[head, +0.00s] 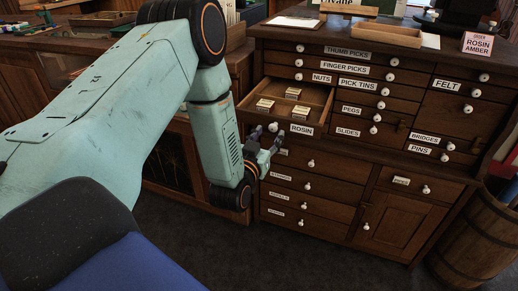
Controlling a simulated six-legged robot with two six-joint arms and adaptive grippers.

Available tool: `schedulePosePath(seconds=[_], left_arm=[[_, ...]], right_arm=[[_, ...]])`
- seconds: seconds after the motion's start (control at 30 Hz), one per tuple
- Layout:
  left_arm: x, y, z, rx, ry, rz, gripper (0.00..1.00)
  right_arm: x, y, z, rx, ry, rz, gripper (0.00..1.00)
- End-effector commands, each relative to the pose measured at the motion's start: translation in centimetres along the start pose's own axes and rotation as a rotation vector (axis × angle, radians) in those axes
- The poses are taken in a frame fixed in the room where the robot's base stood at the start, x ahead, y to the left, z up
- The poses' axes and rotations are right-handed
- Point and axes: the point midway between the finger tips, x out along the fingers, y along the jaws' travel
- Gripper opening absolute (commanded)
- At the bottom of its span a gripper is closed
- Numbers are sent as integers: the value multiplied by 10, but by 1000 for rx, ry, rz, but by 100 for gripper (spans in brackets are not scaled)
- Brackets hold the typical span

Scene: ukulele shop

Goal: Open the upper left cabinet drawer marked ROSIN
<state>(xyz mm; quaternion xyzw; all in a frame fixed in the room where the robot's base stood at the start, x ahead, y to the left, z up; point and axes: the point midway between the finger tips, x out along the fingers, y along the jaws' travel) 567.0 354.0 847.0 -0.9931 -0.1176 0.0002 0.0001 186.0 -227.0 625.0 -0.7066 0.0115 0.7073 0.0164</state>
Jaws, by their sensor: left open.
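The wooden cabinet drawer marked ROSIN (301,129) stands pulled out at the cabinet's upper left, its inside showing. Several small pale boxes lie in it. A white knob (273,127) shows on its front, left of the label. My left gripper (266,147) is open, with its dark fingers just below and left of this knob, in front of the cabinet. No thing shows between the fingers. Whether a finger touches the drawer front, I cannot tell. My right gripper is out of view.
Closed drawers with white knobs surround it, among them NUTS (322,78), PEGS (352,110) and SLIDES (348,132). A wooden barrel (470,235) stands at the right. A sign reading ROSIN AMBER (478,45) stands on the cabinet top. Dark floor lies clear in front.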

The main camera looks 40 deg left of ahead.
Motion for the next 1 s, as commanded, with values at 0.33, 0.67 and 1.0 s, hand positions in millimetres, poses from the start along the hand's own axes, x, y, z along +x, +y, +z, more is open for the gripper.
schedulePosePath(seconds=[0.33, 0.67, 1.0], left_arm=[[-70, 0, 1, -1, -5, 0, 48], [-94, 0, 0, 0, 0, 0, 48], [-94, 0, 0, 0, 0, 0, 48]], right_arm=[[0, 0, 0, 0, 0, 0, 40], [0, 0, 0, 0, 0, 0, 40], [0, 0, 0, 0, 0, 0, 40]])
